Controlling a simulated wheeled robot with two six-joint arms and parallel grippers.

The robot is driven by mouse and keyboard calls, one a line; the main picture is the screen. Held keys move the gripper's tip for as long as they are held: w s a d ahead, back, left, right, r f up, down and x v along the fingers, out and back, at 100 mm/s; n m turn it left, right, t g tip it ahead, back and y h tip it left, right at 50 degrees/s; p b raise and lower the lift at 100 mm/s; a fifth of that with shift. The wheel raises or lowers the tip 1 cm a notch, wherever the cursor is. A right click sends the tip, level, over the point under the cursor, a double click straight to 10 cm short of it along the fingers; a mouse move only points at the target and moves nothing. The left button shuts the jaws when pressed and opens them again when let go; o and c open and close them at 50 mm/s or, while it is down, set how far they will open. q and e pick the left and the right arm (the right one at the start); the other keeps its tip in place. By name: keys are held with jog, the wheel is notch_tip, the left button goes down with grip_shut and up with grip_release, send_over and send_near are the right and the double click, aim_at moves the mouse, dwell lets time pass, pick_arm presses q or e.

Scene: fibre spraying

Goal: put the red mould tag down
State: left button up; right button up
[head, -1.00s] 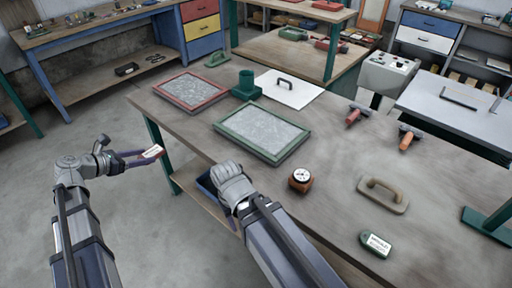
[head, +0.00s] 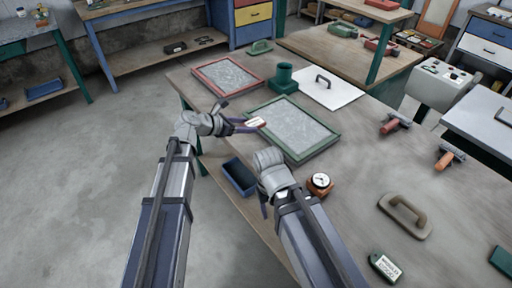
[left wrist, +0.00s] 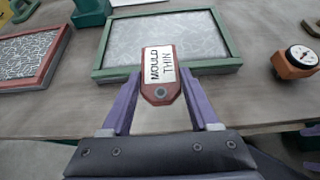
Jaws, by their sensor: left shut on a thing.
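The red mould tag (head: 257,123) has a white label; in the left wrist view (left wrist: 160,92) the label reads "MOULD THIN". My left gripper (head: 246,125) is shut on it, with the purple fingers on either side of the tag in the left wrist view (left wrist: 158,80). In that view the tag overlaps the near rim of the green-framed mould (left wrist: 218,66), which lies on the table (head: 345,180). I cannot tell the height of the tag above the table. My right gripper (head: 264,203) is near the table's front edge; its fingers are mostly hidden by its own wrist.
A red-framed mould (head: 228,74) lies left of the green-framed one. A green cup-like stand (head: 284,80) and white board (head: 328,90) stand behind. A round gauge (head: 320,183), beige handled float (head: 405,216) and green tag (head: 385,266) are on the right. A blue bin (head: 239,177) is near the front edge.

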pick_arm(q)
jog(key=shift+d, duration=0.65)
notch_tip(320, 180, down, 10)
jog(key=b, duration=1)
jog(key=shift+f, duration=0.1)
jog(key=o, duration=1.3)
jog(key=shift+o, duration=0.2)
